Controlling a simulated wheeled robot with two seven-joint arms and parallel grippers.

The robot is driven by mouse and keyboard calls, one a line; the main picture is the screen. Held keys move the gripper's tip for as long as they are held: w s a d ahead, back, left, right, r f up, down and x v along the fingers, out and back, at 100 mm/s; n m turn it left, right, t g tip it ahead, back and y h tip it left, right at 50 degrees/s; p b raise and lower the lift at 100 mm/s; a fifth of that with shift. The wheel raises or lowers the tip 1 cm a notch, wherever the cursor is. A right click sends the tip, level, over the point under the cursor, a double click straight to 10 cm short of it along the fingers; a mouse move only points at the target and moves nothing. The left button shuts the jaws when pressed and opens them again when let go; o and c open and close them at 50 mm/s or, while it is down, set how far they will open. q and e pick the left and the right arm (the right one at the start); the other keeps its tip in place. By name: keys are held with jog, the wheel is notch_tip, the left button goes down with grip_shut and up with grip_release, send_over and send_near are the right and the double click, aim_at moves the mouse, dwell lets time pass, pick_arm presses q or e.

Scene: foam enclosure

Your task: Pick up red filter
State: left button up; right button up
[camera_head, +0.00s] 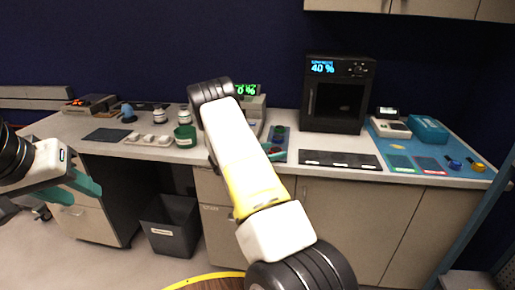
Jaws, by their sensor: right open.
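My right arm crosses the middle of the view and hides part of the counter and this tray's left side. Only a teal fingertip of my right gripper (274,153) shows past the arm, by the front of the tray. The gripper is open; the rest of it is hidden. My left gripper (82,188) is at the left, in front of the counter, empty, with its teal fingers apart.
A black oven-like device (338,95) stands behind a black panel (340,160). A blue mat (450,172) with a scale and coloured cards lies at right. A grey bin (172,223) is on the floor.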

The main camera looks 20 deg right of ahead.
jog(key=c, duration=1.5)
jog(key=shift+o, duration=0.2)
